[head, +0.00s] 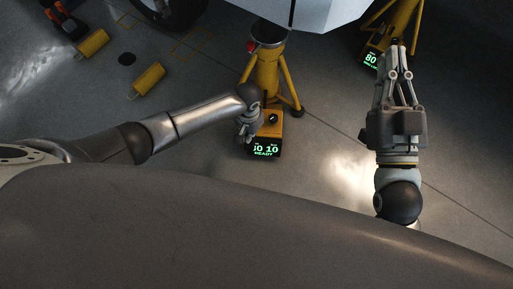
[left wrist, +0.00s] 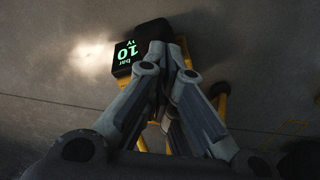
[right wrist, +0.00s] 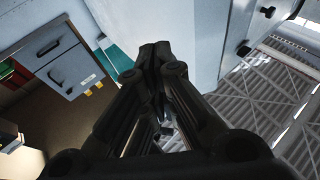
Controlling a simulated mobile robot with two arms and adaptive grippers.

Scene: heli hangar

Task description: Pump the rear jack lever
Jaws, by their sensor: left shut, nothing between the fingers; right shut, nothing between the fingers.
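A yellow tripod jack (head: 267,75) stands on the floor under the aircraft, with a yellow box and a dark display (head: 265,151) with green text ending in "10" and "READY". My left gripper (head: 247,136) is shut beside this box, at its left. In the left wrist view the display (left wrist: 127,55) shows "bar 10" beyond the shut fingers (left wrist: 163,60). I cannot tell whether they touch the jack, and I cannot make out a lever. A second yellow jack (head: 395,22) with a display reading "80" stands at the upper right. My right gripper (head: 395,45) is shut and raised in front of it.
The pale aircraft body (head: 310,12) is overhead. A grey cabinet (right wrist: 68,65) shows in the right wrist view. Floor between the jacks is clear.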

